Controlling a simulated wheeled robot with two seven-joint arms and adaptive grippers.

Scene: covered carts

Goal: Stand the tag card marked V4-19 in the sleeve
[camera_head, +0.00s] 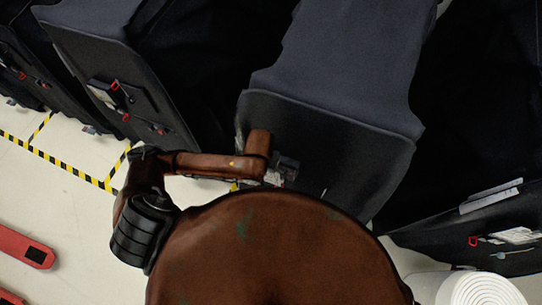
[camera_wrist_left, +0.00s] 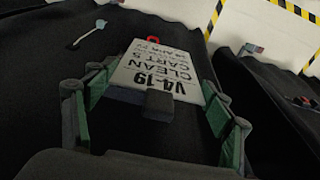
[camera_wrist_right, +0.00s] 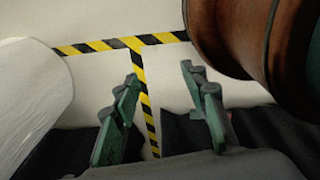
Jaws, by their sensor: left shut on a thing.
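The tag card marked V4-19 (camera_wrist_left: 160,68) is pale with black print, which also reads CLEAN CART 5, and appears upside down in the left wrist view. My left gripper (camera_wrist_left: 155,105) is shut on it, with green-padded fingers at both sides. A dark block covers part of the card's near edge. In the head view my left gripper (camera_head: 283,170) is at the front of the middle covered cart (camera_head: 330,140), partly behind my arm. I cannot make out the sleeve's opening. My right gripper (camera_wrist_right: 163,85) is open and empty above the floor; the head view does not show it.
A red ring (camera_wrist_left: 153,40) lies beyond the card, with a pale tie (camera_wrist_left: 88,35) to its left. Dark covered carts stand left (camera_head: 150,70) and right (camera_head: 470,235), both bearing pale cards. Yellow-black tape (camera_head: 75,168) marks the pale floor. A white round object (camera_head: 480,290) is at bottom right.

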